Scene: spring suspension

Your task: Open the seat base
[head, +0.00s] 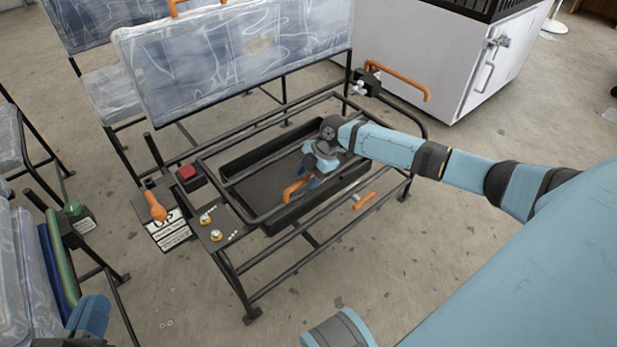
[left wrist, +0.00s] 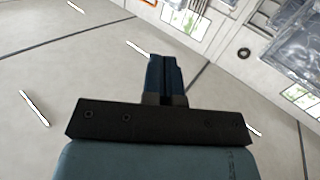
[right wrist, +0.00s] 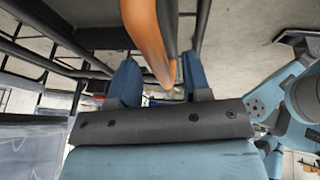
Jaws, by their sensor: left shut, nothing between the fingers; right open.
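The seat base is a black tubular frame (head: 246,262) below a plastic-wrapped seat back (head: 240,60), with a dark open tray (head: 262,183) inside the frame. An orange handle (head: 297,190) shows at the tray, beside my right gripper (head: 312,170). In the right wrist view my right gripper (right wrist: 160,78) is open, and an orange handle (right wrist: 147,30) reaches between its spread fingers; contact cannot be told. A second orange handle (head: 365,201) is on the front rail. My left gripper (left wrist: 164,75) is shut and empty, over bare floor in the left wrist view.
A panel with a red button (head: 187,172), an orange lever (head: 156,206) and small knobs (head: 215,235) is at the frame's left end. An orange bar (head: 400,82) is at the back right. A white cabinet (head: 445,60) stands behind. Floor at front is mostly clear.

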